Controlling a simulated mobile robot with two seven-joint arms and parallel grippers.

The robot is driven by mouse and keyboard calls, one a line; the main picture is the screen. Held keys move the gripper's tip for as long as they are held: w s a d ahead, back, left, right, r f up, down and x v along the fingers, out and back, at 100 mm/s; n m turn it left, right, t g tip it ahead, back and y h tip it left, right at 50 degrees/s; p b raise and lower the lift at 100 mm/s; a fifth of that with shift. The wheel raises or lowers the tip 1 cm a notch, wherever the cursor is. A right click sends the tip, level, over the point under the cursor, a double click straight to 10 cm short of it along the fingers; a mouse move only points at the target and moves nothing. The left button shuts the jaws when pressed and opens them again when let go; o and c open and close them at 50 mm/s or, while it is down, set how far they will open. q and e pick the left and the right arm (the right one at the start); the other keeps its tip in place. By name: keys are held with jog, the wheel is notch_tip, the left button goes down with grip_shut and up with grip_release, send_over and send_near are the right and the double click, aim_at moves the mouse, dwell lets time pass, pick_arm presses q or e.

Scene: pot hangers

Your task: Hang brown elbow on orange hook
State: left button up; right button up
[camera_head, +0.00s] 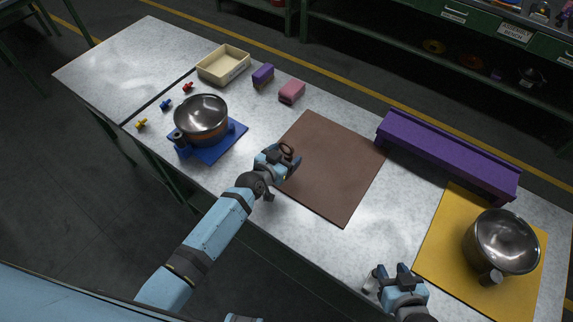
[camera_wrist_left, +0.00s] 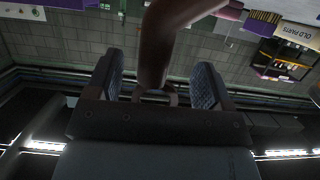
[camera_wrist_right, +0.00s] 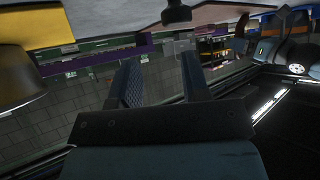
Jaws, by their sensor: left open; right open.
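The brown elbow (camera_head: 288,154) is a curved brown piece at my left gripper, over the left part of the brown mat (camera_head: 332,172). In the left wrist view the elbow (camera_wrist_left: 158,45) stands between the two spread fingers, with a gap on each side. My left gripper (camera_head: 282,158) is open around it. My right gripper (camera_head: 389,270) is open and empty near the table's front edge, left of the yellow mat. I cannot make out an orange hook in any view.
A metal pot (camera_head: 201,119) stands on a blue mat (camera_head: 234,132) at left, another pot (camera_head: 501,242) on the yellow mat (camera_head: 440,228) at right. A long purple block (camera_head: 450,155) lies behind. A beige tray (camera_head: 223,65), purple block (camera_head: 263,75) and pink block (camera_head: 291,91) sit further back.

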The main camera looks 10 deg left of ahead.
jog(key=shift+r, duration=0.1)
pick_arm(q)
jog(key=shift+c, duration=1.4)
pick_arm(e)
jog(key=shift+r, duration=0.1)
pick_arm(q)
jog(key=c, duration=0.8)
jog(key=shift+r, duration=0.15)
pick_arm(e)
jog(key=shift+s, duration=0.1)
